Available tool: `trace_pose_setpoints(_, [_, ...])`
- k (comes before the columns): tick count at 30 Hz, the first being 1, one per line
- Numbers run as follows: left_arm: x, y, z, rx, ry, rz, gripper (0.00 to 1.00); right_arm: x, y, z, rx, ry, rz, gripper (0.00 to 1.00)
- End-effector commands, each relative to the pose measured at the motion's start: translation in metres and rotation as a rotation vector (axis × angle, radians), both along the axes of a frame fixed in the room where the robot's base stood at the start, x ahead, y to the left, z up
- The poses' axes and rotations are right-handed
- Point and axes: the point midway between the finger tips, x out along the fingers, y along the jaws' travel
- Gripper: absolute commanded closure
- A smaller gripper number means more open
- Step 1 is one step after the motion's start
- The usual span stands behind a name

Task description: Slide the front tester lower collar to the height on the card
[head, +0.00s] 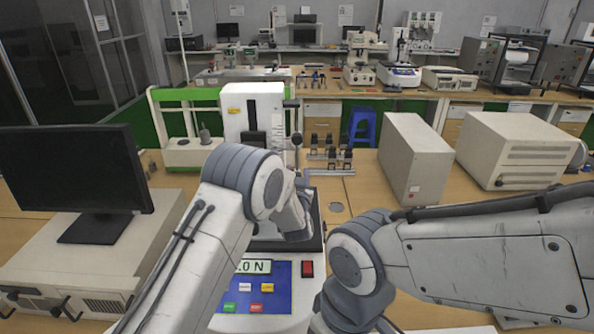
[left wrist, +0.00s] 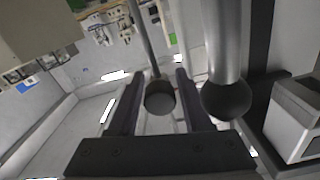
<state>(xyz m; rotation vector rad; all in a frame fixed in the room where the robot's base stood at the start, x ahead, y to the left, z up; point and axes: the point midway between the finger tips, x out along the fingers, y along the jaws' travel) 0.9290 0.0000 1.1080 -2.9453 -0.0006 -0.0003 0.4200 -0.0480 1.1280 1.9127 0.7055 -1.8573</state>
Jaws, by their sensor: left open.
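The front tester (head: 252,100) stands ahead of me, with a white column, a scale and a blue panel with a display (head: 253,267). A thin rod with a dark knob (head: 296,139) stands at the column's right; I cannot tell which part is the lower collar. My left forearm and wrist hide the tester's middle and the left gripper's fingers in the head view. In the left wrist view my left gripper (left wrist: 156,80) is open. A thin rod with a dark round end (left wrist: 160,97) appears between its fingers, contact unclear. My right gripper is out of view.
A thicker metal cylinder with a dark end (left wrist: 225,98) hangs close beside the right-hand finger in the left wrist view. A monitor (head: 75,170) stands at left, a beige box (head: 412,155) at right, and small dark pieces on a rack (head: 330,155) behind.

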Motion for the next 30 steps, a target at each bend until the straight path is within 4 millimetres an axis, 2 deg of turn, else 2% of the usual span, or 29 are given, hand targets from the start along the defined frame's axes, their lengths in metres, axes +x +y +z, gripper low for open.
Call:
trace_pose_setpoints(8, [0.0019, 0.0001, -0.0002, 0.0, 0.0, 0.0, 0.51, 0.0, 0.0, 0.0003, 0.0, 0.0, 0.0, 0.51])
trace_pose_setpoints(10, [0.0018, 0.0, -0.0002, 0.0, 0.0, 0.0, 0.7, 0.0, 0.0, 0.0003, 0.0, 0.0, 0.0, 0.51])
trace_pose_setpoints(12, [0.0018, 0.0, -0.0002, 0.0, 0.0, 0.0, 0.97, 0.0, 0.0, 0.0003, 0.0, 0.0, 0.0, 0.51])
trace_pose_setpoints(13, [0.0018, 0.0, -0.0001, 0.0, 0.0, 0.0, 1.0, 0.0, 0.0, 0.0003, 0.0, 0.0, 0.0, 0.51])
trace_pose_setpoints(30, [0.0015, -0.0001, 0.0, -0.001, 0.0, 0.0, 1.0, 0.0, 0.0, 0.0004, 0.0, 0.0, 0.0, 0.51])
